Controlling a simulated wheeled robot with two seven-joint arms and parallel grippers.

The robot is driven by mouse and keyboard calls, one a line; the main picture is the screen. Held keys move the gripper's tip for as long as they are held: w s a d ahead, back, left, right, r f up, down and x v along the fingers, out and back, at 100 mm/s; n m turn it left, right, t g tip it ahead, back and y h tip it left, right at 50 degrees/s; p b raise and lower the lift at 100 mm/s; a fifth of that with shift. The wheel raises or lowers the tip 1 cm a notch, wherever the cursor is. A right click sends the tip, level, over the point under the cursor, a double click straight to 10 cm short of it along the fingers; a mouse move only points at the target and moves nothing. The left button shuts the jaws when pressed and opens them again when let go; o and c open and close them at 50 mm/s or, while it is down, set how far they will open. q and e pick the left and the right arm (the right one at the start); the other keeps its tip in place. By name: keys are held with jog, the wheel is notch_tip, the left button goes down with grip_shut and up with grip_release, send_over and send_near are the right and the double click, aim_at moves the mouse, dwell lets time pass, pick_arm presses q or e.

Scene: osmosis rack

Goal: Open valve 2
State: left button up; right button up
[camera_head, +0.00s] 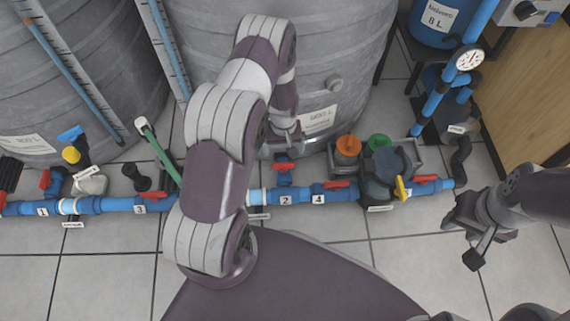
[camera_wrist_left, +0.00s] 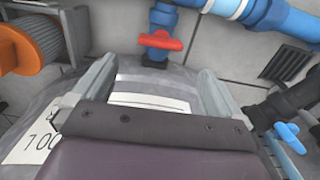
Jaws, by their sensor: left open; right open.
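Valve 2 has a red handle (camera_head: 284,159) on a short blue branch above the tag "2" (camera_head: 286,200). The handle lies across the branch. In the left wrist view the red handle (camera_wrist_left: 160,41) shows beyond the fingers, roughly centred between them, with a visible gap. My left gripper (camera_head: 285,136) is open and empty by the grey tank's lower front, close to the handle; its fingers (camera_wrist_left: 157,85) show apart in the wrist view. My right gripper (camera_head: 462,232) is open and empty at the right, above the floor, far from valve 2.
The blue main pipe (camera_head: 113,205) runs along the floor, with other red handles, including one at valve 4 (camera_head: 337,184). A grey tank (camera_head: 345,65) stands behind. An orange cap (camera_head: 348,146) and green cap (camera_head: 379,142) sit right of valve 2. Front floor tiles are clear.

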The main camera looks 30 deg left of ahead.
aim_at(283, 163)
pick_arm(q)
notch_tip(283, 163, down, 9)
jog(key=b, duration=0.4)
jog(key=shift+s+r, duration=0.1)
jog(key=shift+r, duration=0.1)
pick_arm(e)
notch_tip(283, 163, down, 6)
jog(key=shift+s+r, duration=0.1)
jog(key=shift+s, duration=0.05)
pick_arm(q)
jog(key=shift+r, duration=0.1)
jog(key=c, duration=1)
